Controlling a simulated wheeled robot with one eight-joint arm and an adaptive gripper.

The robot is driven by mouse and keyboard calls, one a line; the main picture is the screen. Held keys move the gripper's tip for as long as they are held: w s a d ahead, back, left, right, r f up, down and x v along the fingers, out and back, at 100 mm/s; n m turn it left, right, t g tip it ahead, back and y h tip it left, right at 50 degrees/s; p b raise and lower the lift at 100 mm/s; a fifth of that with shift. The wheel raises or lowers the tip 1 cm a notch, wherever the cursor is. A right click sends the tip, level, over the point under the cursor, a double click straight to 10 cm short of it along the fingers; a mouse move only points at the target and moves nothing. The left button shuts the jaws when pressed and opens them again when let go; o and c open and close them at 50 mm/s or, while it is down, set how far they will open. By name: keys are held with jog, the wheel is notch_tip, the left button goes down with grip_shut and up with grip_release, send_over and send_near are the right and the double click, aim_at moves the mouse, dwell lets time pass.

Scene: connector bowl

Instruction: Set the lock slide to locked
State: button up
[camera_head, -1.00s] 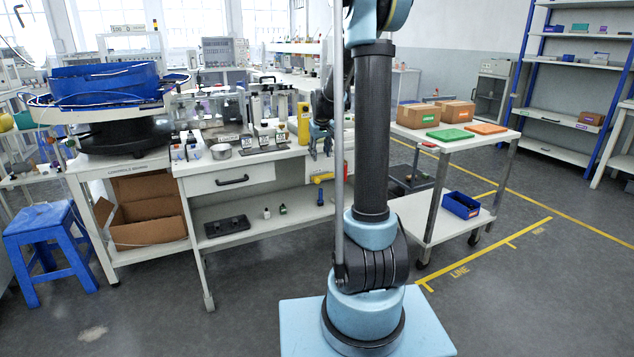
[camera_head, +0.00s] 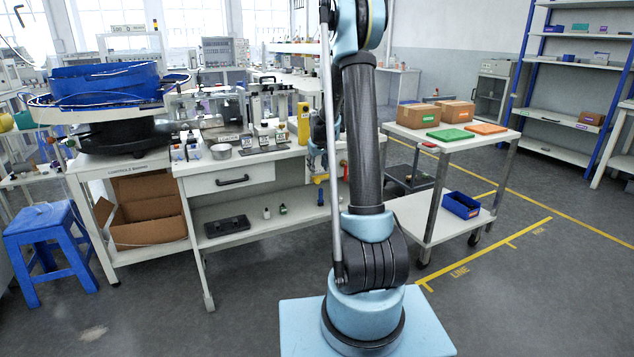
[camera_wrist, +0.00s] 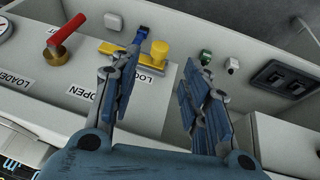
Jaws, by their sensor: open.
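My gripper (camera_wrist: 161,70) is open and empty. Its left finger overlaps the bar in the picture, and the knob shows between and beyond the fingertips. I cannot tell whether anything touches.
A small blue part (camera_wrist: 141,34) is just beyond the bar.

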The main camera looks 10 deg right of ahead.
aim_at(317, 179)
jog(key=shift+x, duration=4.35)
grip_shut()
